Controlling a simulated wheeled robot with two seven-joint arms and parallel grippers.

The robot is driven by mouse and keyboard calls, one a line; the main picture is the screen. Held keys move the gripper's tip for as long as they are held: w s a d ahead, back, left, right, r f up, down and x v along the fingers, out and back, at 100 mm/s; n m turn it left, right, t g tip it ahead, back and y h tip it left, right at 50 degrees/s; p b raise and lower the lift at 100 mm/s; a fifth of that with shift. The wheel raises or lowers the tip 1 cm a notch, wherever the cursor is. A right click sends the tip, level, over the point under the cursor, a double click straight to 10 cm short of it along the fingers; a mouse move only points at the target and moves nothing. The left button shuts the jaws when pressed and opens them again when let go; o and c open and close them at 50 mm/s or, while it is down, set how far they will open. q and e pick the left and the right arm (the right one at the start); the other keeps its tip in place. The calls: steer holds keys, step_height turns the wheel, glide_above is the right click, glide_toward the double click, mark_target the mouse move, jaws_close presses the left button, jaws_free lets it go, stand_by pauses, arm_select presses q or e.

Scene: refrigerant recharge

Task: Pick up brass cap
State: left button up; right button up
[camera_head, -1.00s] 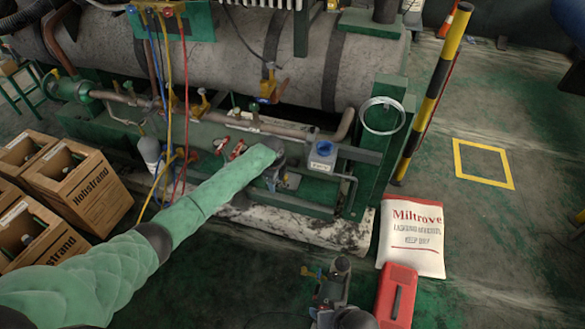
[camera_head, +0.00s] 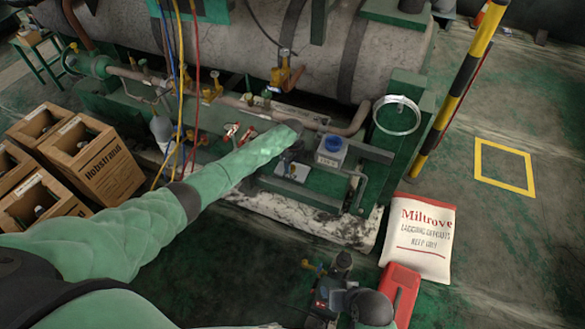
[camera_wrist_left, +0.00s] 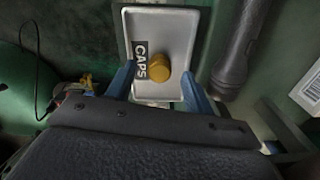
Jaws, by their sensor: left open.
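The brass cap (camera_wrist_left: 158,67) is a round yellow knob shape on a pale rectangular tray (camera_wrist_left: 182,22) labelled CAPS, in the left wrist view. My left gripper (camera_wrist_left: 157,72) is open, its two blue fingers on either side of the cap with a gap to each. I cannot tell how high the fingertips are above the tray. In the head view my left arm reaches over the green skid, and its gripper (camera_head: 287,152) is small and partly hidden by the arm. The tray (camera_head: 293,171) shows there as a small pale patch; the cap is not clear.
A blue-topped container (camera_head: 330,152) and pipework stand close to the gripper. Red-handled valves (camera_head: 231,131) and hoses are to its left. A white sack (camera_head: 420,237) and red case (camera_head: 400,292) lie on the floor.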

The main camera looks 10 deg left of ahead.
arm_select(q)
steer(key=shift+f, duration=0.45)
steer(key=c, duration=1)
